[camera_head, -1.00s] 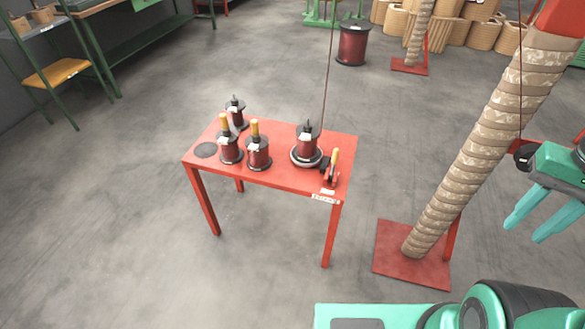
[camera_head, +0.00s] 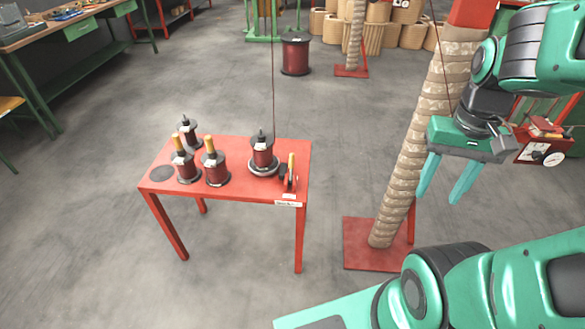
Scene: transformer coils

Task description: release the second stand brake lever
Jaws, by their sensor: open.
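A red table (camera_head: 240,196) stands left of centre and carries several wire spools. One dark red spool (camera_head: 262,152) sits on a round base at the table's right part, with a thin wire rising from its top. Right beside it is a small lever (camera_head: 291,169) with a yellow-orange handle, standing roughly upright near the table's right edge. A label plate (camera_head: 288,204) is on the edge below it. My gripper (camera_head: 444,192) is open and empty, fingers pointing down, well to the right of the table and in front of the wrapped coil column.
A tall wrapped coil (camera_head: 413,150) stands slanted on a red base plate (camera_head: 372,243) between the table and my arm. Two spools with yellow tops (camera_head: 216,168) (camera_head: 184,165) and another spool (camera_head: 190,132) stand on the table's left. The floor left and in front is clear.

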